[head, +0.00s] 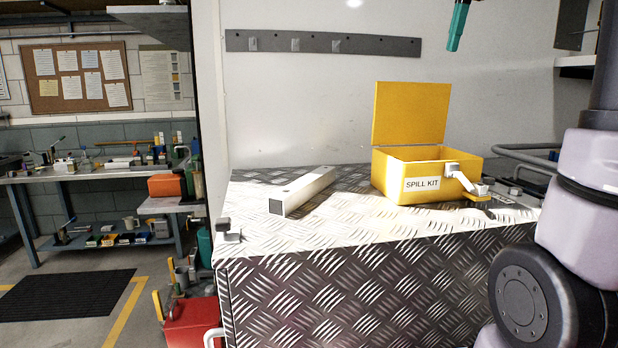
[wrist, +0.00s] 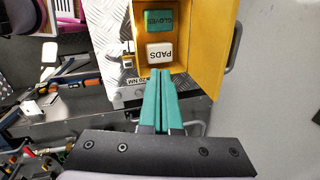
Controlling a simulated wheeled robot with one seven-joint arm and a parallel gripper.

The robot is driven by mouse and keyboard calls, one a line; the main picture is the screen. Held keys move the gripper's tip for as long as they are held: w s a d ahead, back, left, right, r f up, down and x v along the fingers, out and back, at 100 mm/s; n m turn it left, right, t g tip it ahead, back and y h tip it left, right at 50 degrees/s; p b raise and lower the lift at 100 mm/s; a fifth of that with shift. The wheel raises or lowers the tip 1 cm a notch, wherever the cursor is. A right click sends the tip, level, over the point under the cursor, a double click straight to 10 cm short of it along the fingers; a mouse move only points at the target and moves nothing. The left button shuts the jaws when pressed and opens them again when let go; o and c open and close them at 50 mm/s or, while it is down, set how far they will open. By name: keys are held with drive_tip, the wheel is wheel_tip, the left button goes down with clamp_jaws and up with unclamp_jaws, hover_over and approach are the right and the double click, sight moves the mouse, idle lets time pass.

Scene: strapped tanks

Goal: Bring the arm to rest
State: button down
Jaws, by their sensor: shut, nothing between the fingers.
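My gripper (head: 455,45) hangs at the top of the head view, its teal fingers pointing down, above and apart from the open yellow spill kit box. In the wrist view my gripper (wrist: 163,74) is shut, its two teal fingers together with nothing between them. The yellow spill kit box (head: 390,186) stands on the tread-plate top with its lid raised. In the wrist view the box (wrist: 202,60) holds a green pack marked GLOVES (wrist: 159,21) and a white pack marked PADS (wrist: 160,53). Most of my arm is outside the head view.
A pale square tube (head: 305,190) lies left of the box on the tread-plate chest (head: 350,290). A grey rail (head: 525,155) is at the right. A dark hook strip (head: 320,43) is on the white wall. A workbench (head: 100,175) stands far left. The air around my fingers looks clear.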

drive_tip(key=s+a+f+n+t, duration=0.2)
drive_tip(key=s+f+n, duration=0.4)
drive_tip(key=s+f, duration=0.3)
drive_tip(key=s+a+f+n+t+y, duration=0.1)
drive_tip(key=s+a+f+n+t, duration=0.1)
drive_tip(key=s+a+f+n, duration=0.3)
drive_tip(key=s+f+n, duration=0.2)
drive_tip(key=s+f, duration=0.2)
drive_tip(key=f, duration=0.1)
drive_tip(key=shift+a, duration=0.3)
drive_tip(key=shift+s+f, duration=0.1)
